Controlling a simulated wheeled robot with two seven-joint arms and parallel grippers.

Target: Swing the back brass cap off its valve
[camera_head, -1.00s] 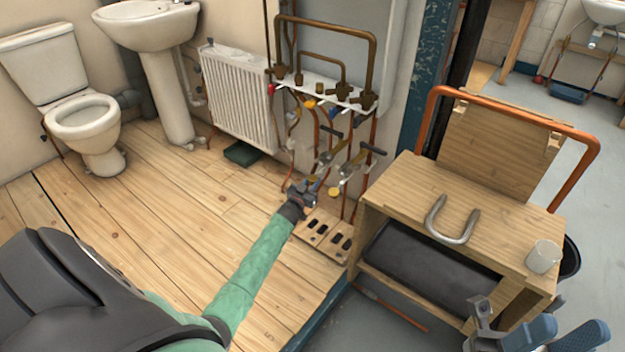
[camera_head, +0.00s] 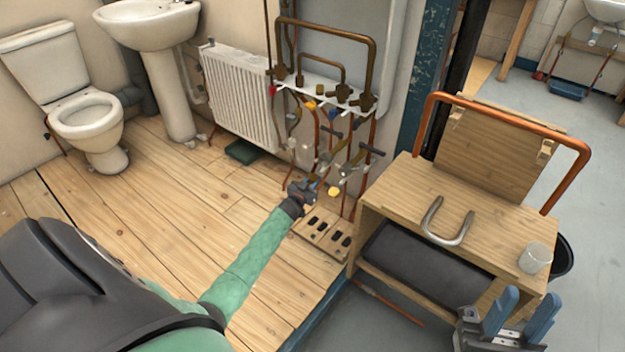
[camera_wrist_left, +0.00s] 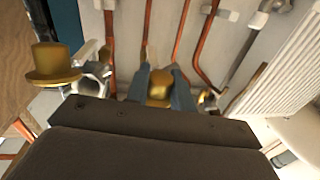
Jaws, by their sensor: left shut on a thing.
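My left gripper (camera_head: 313,186) reaches the valves low on the pipework. In the left wrist view its two blue fingers (camera_wrist_left: 163,88) are shut on a brass cap (camera_wrist_left: 159,90). A metal valve part (camera_wrist_left: 207,98) shows just right of the fingers; I cannot tell whether the held cap still touches its valve. A second brass cap (camera_wrist_left: 53,64) shows at the left of the wrist view, beside a silver valve (camera_wrist_left: 95,72); it is also in the head view (camera_head: 334,191). My right gripper (camera_head: 517,318) is open and empty at the lower right.
Copper pipes (camera_wrist_left: 183,45) rise behind the valves. A slotted wooden board (camera_head: 322,232) lies on the floor below them. A white radiator (camera_head: 240,97) stands left. A wooden bench (camera_head: 400,195) on the right carries a metal U-shaped piece (camera_head: 447,225) and a white cup (camera_head: 535,258).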

